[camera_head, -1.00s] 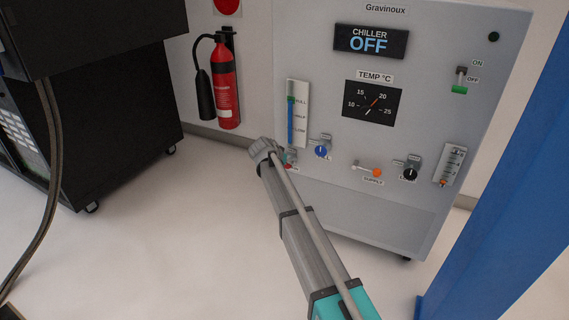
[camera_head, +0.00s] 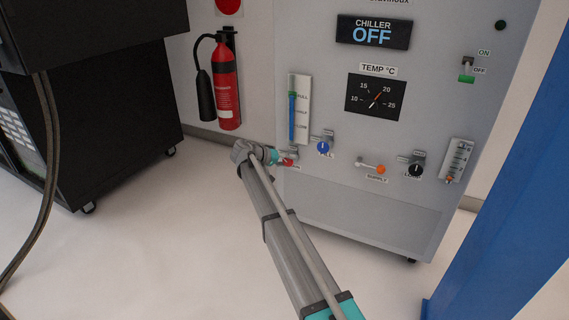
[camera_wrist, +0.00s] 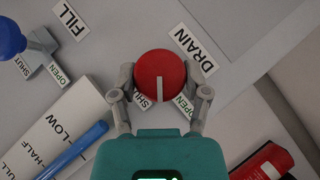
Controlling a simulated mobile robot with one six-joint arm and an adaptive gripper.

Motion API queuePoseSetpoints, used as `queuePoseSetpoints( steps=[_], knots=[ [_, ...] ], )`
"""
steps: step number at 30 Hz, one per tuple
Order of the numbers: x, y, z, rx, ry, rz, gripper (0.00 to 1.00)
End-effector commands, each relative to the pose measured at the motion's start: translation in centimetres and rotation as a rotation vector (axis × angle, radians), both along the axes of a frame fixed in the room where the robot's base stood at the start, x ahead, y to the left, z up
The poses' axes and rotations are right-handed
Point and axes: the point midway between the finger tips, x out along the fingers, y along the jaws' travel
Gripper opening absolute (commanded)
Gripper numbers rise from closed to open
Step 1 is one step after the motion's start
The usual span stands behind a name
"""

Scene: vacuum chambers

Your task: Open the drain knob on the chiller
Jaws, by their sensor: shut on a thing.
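The drain knob (camera_wrist: 160,72) is a round red knob with a white line, under a DRAIN label (camera_wrist: 194,50) in the wrist view. The line points down the picture, between the partly covered SHUT label (camera_wrist: 142,102) and the OPEN label (camera_wrist: 184,106). My gripper (camera_wrist: 161,84) is shut on the knob, one finger on each side. In the head view the knob (camera_head: 288,162) shows as a small red spot low on the left of the grey chiller (camera_head: 340,205), with my gripper (camera_head: 277,157) at it. The chiller display (camera_head: 374,34) reads OFF.
The blue fill knob (camera_head: 323,147) is close by on the right, with orange (camera_head: 380,169) and black (camera_head: 415,170) knobs farther right. A level gauge (camera_head: 300,108) is above. A fire extinguisher (camera_head: 225,88) hangs at the left. A blue post (camera_head: 505,190) stands at the right.

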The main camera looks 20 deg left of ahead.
Motion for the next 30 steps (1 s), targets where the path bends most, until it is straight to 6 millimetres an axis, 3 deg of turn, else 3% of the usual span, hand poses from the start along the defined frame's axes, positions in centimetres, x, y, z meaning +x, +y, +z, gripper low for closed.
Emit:
queuePoseSetpoints(
  steps=[13,14,19,30],
  knots=[
    [-0.11,0.15,-0.04,-0.014,0.005,0.002,0.13],
    [-0.12,0.15,-0.04,-0.014,0.005,0.002,0.62],
    [-0.06,0.06,-0.02,-0.014,0.004,0.001,0.94],
    [0.03,-0.1,0.01,-0.015,0.002,-0.002,0.95]
  ],
)
